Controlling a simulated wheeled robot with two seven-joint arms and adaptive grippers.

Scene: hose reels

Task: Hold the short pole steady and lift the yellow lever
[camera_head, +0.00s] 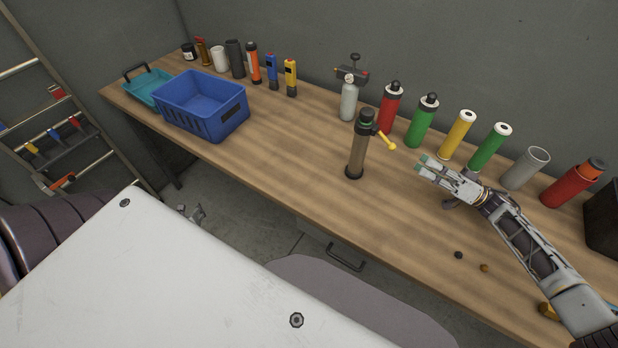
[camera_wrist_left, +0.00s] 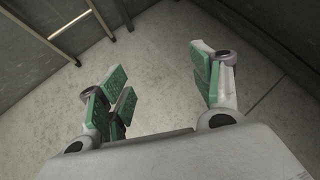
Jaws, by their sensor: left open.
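The short pole (camera_head: 357,150) stands upright on the wooden table, a brown-grey cylinder with a dark foot and a dark green and black top. The yellow lever (camera_head: 386,141) sticks out from its upper part to the right and slopes down. My left gripper (camera_wrist_left: 158,82) is open and empty over the bare floor in the left wrist view, away from the pole.
Several coloured cylinders, among them a red one (camera_head: 389,108) and a yellow one (camera_head: 457,134), stand behind the pole and right gripper. A blue crate (camera_head: 203,119) and a teal tray (camera_head: 137,83) are at the left. The table (camera_head: 270,135) is clear between crate and pole.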

